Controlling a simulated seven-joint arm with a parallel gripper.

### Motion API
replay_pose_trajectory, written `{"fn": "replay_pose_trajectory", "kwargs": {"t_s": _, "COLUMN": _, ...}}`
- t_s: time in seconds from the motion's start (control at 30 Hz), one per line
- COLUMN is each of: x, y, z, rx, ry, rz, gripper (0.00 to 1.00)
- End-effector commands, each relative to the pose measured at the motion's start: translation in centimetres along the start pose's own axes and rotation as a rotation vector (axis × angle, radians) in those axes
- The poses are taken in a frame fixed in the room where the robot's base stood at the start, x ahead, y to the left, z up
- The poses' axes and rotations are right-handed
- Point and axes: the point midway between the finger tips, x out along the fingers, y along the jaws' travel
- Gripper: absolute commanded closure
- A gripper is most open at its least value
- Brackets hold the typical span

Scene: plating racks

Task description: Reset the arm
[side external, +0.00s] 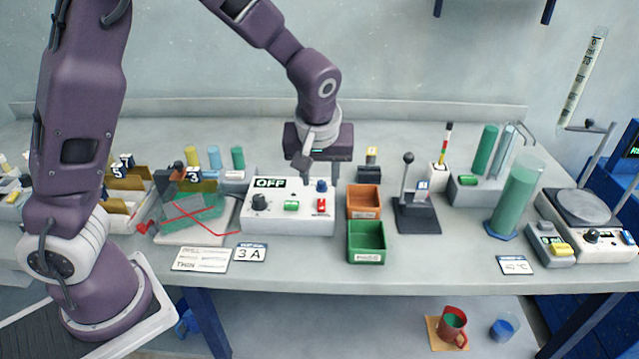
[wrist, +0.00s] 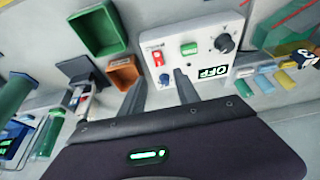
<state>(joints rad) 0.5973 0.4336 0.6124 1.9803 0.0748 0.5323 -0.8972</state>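My gripper (side external: 319,172) hangs from my purple arm, fingers pointing down, above the back right part of a white control box (side external: 287,220). The box has a display reading OFF (side external: 270,183), a dark knob (side external: 260,202), a green button (side external: 291,205), a red switch (side external: 321,205) and a blue knob (side external: 321,186). In the wrist view my two fingers (wrist: 158,88) stand apart with nothing between them, near the blue knob (wrist: 165,79) and the display (wrist: 213,72). I cannot tell whether a finger touches the box.
An orange tray (side external: 348,202) and a green tray (side external: 352,243) stand right of the box. Further right are a black lever (side external: 408,172) and a tall green cylinder (side external: 517,195). A 3A card (side external: 249,253) lies in front.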

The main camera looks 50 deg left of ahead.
Motion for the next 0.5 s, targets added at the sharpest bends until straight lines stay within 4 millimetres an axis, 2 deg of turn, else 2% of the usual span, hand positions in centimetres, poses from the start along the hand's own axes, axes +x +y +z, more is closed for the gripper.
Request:
{"fn": "replay_pose_trajectory", "kwargs": {"t_s": 0.07, "x": -2.1, "y": -1.1, "z": 0.3, "rx": 0.017, "ry": -0.041, "rz": 0.041, "gripper": 0.62}}
{"fn": "replay_pose_trajectory", "kwargs": {"t_s": 0.17, "x": -7.1, "y": -3.8, "z": 1.8, "rx": 0.105, "ry": -0.106, "rz": 0.147, "gripper": 0.62}}
{"fn": "replay_pose_trajectory", "kwargs": {"t_s": 0.2, "x": -9.4, "y": -5.2, "z": 2.7, "rx": 0.162, "ry": -0.118, "rz": 0.196, "gripper": 0.62}}
{"fn": "replay_pose_trajectory", "kwargs": {"t_s": 0.3, "x": -14.3, "y": -9.1, "z": 5.6, "rx": 0.324, "ry": -0.096, "rz": 0.298, "gripper": 0.62}}
{"fn": "replay_pose_trajectory", "kwargs": {"t_s": 0.4, "x": -17.2, "y": -12.5, "z": 8.8, "rx": 0.49, "ry": -0.022, "rz": 0.346, "gripper": 0.62}}
{"fn": "replay_pose_trajectory", "kwargs": {"t_s": 0.5, "x": -18.3, "y": -14.9, "z": 11.4, "rx": 0.615, "ry": 0.047, "rz": 0.344, "gripper": 0.62}}
